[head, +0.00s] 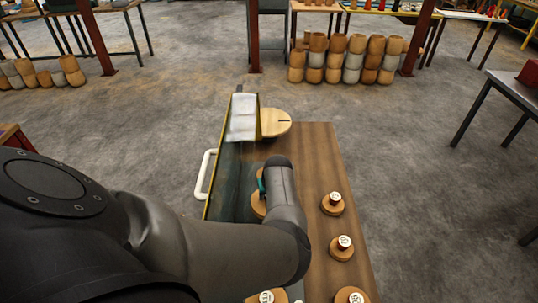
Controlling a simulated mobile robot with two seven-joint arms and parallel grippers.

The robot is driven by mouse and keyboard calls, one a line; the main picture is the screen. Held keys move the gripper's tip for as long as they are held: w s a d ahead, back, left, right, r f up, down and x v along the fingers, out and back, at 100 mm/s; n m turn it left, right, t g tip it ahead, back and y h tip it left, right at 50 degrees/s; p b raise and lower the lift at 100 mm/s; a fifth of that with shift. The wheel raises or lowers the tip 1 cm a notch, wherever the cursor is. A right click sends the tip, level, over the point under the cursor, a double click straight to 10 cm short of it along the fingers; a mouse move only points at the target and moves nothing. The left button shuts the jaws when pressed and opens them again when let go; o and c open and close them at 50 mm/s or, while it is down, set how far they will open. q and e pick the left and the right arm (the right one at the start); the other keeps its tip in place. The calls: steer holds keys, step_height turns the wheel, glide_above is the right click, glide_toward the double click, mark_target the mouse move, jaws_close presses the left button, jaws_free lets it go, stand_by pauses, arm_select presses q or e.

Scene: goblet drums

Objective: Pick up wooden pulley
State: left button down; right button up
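Several round wooden pieces, each a disc with a smaller pale-topped knob, stand on the wooden table. Two are on the right side, a farther wooden piece (332,204) and a nearer wooden piece (342,248). Two more are at the bottom edge, a right one (350,296) and a left one (266,297), both cut off by the frame. Another wooden round (258,207) is partly hidden behind my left arm. I cannot tell which is the pulley. My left arm reaches over the table; its wrist hides the fingers. My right gripper is out of view.
A wooden disc with a dark slot (275,122) sits at the table's far end beside a yellow-edged tray with white sheets (243,118). A white handle (204,175) sticks out left. Stacked drum bodies (345,58) stand farther back. Open floor lies around the table.

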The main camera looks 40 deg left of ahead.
arm_select(q)
step_height(320, 180, up, 8)
steer(key=p, duration=0.7)
steer(key=w+d+b, duration=1.2)
steer(key=d+b, duration=0.2)
steer(key=d, duration=0.1)
steer(key=shift+w+f+b, duration=0.15)
steer(key=shift+w+b, duration=0.1)
steer(key=shift+b, duration=0.05)
